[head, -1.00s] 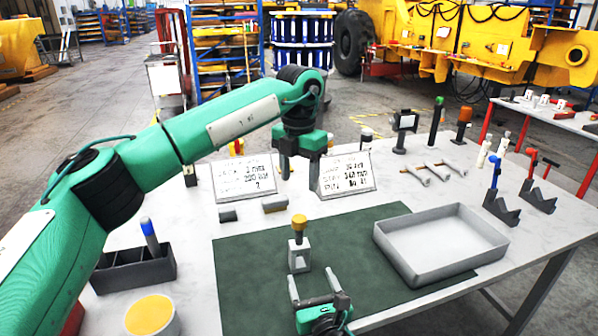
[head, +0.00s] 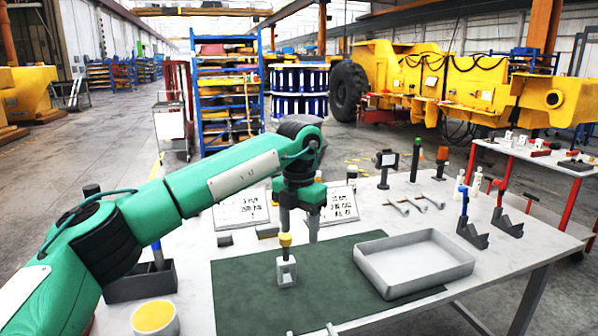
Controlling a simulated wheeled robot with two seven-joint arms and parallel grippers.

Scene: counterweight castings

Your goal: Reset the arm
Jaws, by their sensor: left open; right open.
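My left gripper (head: 299,228) hangs fingers-down over the back of the green mat (head: 237,290). Its two fingers are apart with nothing between them. A small light-grey block with a yellow knob on top (head: 286,270) stands upright on the mat, just in front of and below that gripper. My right gripper (head: 311,331) shows only as two separated fingertips at the bottom edge, in front of the block. The rest of it is out of frame. I see nothing between those fingertips.
A shallow grey tray (head: 384,285) sits on the mat's right side. Two printed signs stand behind the mat. A dark divided box (head: 142,284) and a yellow-topped round container (head: 154,318) are at left. Stands and tools line the table's back and right. The mat's left part is clear.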

